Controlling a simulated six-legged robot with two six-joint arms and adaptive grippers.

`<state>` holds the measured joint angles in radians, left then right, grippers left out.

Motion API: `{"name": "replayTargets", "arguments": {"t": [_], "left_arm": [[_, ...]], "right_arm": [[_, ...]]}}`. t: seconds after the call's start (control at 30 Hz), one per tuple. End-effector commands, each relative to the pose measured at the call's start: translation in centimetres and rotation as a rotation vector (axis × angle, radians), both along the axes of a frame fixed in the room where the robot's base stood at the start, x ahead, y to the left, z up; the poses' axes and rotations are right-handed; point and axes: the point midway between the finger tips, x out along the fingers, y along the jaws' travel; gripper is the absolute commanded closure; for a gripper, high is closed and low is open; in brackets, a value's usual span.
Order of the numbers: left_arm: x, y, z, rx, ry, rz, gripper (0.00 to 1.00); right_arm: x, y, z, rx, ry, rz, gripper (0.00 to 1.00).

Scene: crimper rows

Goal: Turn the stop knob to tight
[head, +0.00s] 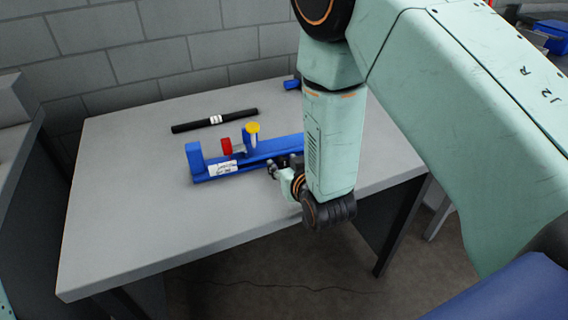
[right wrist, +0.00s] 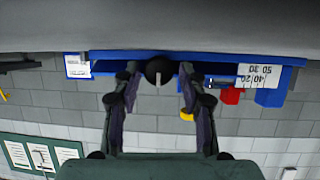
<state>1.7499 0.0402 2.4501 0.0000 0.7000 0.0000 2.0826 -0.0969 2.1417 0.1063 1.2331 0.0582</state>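The blue crimper fixture (head: 198,166) lies on the table, with a red block (head: 227,146), a yellow round cap (head: 252,128) and a white label on it. The round black knob (right wrist: 159,71) with a white pointer line is on the fixture's side in the right wrist view. The line points straight down in that picture. My right gripper (right wrist: 158,76) is open, one finger on each side of the knob, with small gaps showing. In the head view my right gripper (head: 281,170) is at the fixture's near side, and my arm hides the fixture's right end. My left gripper is out of view.
A black rod (head: 190,126) with a white label lies behind the fixture on the grey table (head: 130,215). A small blue item (head: 292,84) is at the back edge. A block wall stands behind. The table's left and front are clear.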

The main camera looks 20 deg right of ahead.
Motion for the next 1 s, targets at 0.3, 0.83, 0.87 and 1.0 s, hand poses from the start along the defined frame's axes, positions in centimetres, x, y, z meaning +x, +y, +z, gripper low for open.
{"name": "replayTargets", "arguments": {"t": [0.3,0.83,0.87,1.0], "left_arm": [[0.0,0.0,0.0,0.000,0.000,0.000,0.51],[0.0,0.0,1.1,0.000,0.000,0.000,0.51],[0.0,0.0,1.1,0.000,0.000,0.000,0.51],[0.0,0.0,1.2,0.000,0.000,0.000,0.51]], "right_arm": [[0.2,0.1,0.0,0.000,0.001,0.000,0.88],[0.2,-0.2,0.0,0.193,-0.007,-0.003,1.00],[0.2,-0.2,0.0,0.209,-0.008,-0.003,1.00],[0.2,-0.2,0.0,0.249,-0.010,-0.001,1.00]]}}
